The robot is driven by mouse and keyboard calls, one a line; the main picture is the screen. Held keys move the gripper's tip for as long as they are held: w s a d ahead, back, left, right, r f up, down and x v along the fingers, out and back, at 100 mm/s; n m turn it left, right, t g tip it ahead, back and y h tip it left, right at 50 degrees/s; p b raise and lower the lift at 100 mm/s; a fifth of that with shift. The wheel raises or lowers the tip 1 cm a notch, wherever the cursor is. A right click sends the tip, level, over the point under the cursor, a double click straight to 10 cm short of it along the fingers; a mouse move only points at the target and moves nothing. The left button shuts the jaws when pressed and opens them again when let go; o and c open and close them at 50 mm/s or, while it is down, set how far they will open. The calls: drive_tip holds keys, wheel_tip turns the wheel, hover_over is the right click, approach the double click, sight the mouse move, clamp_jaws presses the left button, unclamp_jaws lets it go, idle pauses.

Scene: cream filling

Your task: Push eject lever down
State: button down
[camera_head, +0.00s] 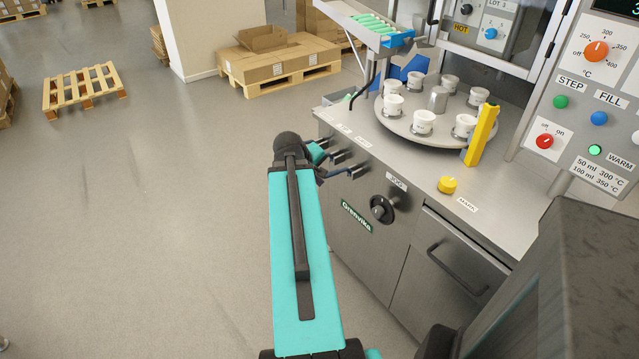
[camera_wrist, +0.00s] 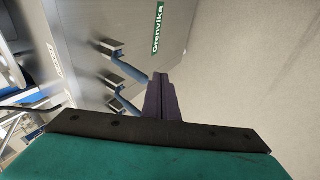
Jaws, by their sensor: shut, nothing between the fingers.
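A turntable (camera_head: 399,128) with several white cups stands on the counter, beside a yellow post (camera_head: 482,135) and a yellow knob (camera_head: 447,184). A black handwheel (camera_head: 380,209) sticks out of the front panel. Open floor lies to the left.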

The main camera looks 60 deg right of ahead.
drive_tip(key=shift+b+v, duration=2.85)
drive_tip(key=shift+b, duration=1.2)
drive_tip(key=shift+a, duration=0.1)
